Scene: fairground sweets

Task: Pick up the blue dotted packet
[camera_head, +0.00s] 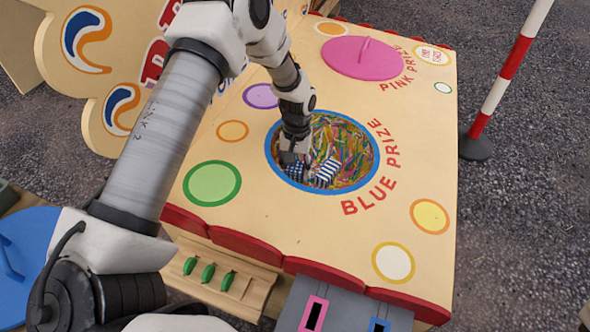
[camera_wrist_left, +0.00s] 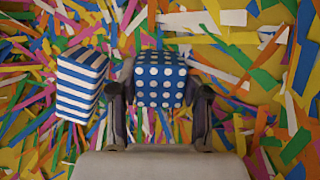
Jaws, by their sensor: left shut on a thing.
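The blue dotted packet (camera_wrist_left: 160,78), blue with white dots, is between the two fingers of my left gripper (camera_wrist_left: 160,100) in the left wrist view. The fingers are shut on its sides. In the head view my left gripper (camera_head: 294,158) reaches down into the round hole marked BLUE PRIZE, and the packet is mostly hidden there. A blue and white striped packet (camera_wrist_left: 80,84) lies just left of the gripper on coloured paper strips; it also shows in the head view (camera_head: 326,173). My right gripper is in neither view.
The hole has a blue rim (camera_head: 374,150) and is filled with shredded coloured paper (camera_head: 345,145). A pink lid (camera_head: 361,58) covers the PINK PRIZE place behind. A blue lid (camera_head: 20,262) lies at the lower left. A red and white pole (camera_head: 505,80) stands at the right.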

